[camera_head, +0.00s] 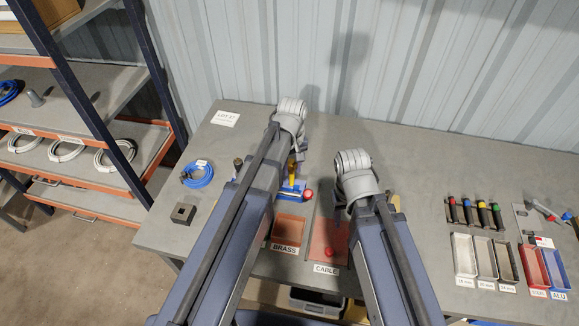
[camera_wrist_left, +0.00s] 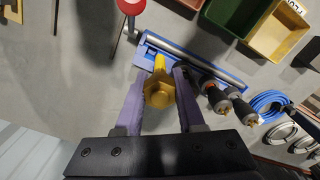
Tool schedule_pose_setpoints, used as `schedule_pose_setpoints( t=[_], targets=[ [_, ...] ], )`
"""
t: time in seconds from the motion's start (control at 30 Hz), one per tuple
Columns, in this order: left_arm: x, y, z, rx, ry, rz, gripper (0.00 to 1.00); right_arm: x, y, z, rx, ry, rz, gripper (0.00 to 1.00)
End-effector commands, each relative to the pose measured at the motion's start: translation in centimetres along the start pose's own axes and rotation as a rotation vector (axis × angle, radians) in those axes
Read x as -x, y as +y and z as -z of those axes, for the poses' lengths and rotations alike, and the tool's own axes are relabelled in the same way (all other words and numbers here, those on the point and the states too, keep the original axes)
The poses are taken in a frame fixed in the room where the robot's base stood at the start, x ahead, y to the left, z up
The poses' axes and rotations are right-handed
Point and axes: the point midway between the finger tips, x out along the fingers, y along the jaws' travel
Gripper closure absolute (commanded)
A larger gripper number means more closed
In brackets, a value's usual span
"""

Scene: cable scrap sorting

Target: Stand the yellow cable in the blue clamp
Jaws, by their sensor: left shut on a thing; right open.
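The blue clamp (camera_wrist_left: 153,41) is a long blue strip with a metal bar and a red knob (camera_wrist_left: 131,5). In the head view the clamp (camera_head: 290,190) is partly hidden by my left arm. The yellow cable (camera_wrist_left: 159,92) shows its hexagonal end towards the wrist camera, and its shaft points at the clamp. My left gripper (camera_wrist_left: 158,88) is shut on it, one purple finger on each side. The cable overlaps the clamp's near edge; I cannot tell whether they touch. My right gripper (camera_head: 343,205) is open right of the clamp, its fingers mostly hidden by its arm.
Two dark pieces (camera_wrist_left: 216,98) with metal ends stand by the clamp, right of the yellow cable. A blue coil (camera_head: 197,173) and dark block (camera_head: 184,213) lie left. The BRASS tray (camera_head: 287,247) and CABLE tray (camera_head: 316,263) are at the front.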

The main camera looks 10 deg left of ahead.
Motion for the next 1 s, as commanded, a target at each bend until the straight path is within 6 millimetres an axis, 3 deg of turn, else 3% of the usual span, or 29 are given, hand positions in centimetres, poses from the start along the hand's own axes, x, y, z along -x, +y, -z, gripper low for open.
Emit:
schedule_pose_setpoints(
  t=[0.43, 1.0],
  targets=[
    [-0.5, 0.2, -0.1, -0.009, 0.0, 0.0, 1.0, -0.5, -0.1, 0.0, 0.0, 0.0, 0.0, 0.5],
    [-4.9, 0.2, -0.1, -0.008, 0.0, 0.0, 1.0, -4.8, -0.5, 0.3, -0.002, 0.0, 0.0, 0.5]
  ],
)
